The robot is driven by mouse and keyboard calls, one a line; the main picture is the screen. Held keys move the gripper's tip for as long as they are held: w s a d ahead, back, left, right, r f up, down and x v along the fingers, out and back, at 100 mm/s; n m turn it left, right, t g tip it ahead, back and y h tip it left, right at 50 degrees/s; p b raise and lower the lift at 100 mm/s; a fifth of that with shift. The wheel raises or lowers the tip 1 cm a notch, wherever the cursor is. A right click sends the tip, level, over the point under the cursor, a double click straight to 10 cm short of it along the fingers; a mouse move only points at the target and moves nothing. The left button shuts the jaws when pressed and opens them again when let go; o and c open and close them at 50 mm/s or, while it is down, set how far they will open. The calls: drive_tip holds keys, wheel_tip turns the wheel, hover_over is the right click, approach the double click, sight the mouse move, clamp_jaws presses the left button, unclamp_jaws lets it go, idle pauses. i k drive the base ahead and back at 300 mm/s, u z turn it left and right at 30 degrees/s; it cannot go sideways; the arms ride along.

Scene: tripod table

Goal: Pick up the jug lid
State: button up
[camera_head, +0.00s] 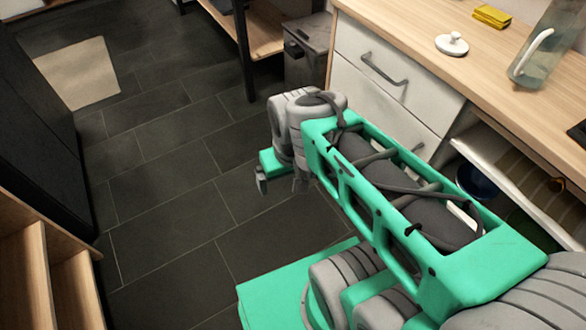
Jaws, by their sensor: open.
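The jug lid (452,43) is a white round lid with a knob on top. It lies on the wooden counter (411,19) at the upper right, to the left of the glass jug (541,60). My gripper (281,186) hangs over the dark floor, left of the drawers and well below and away from the lid. It is small in view and partly hidden by my wrist. It is open, and I see nothing between the fingers.
A yellow sponge-like block (492,16) lies behind the lid. White drawers (390,84) with a grey handle are under the counter, beside an open shelf (513,180) with bowls. A grey bin (306,55) stands left of the drawers.

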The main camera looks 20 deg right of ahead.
sight(452, 45)
drive_tip(key=z, duration=2.15)
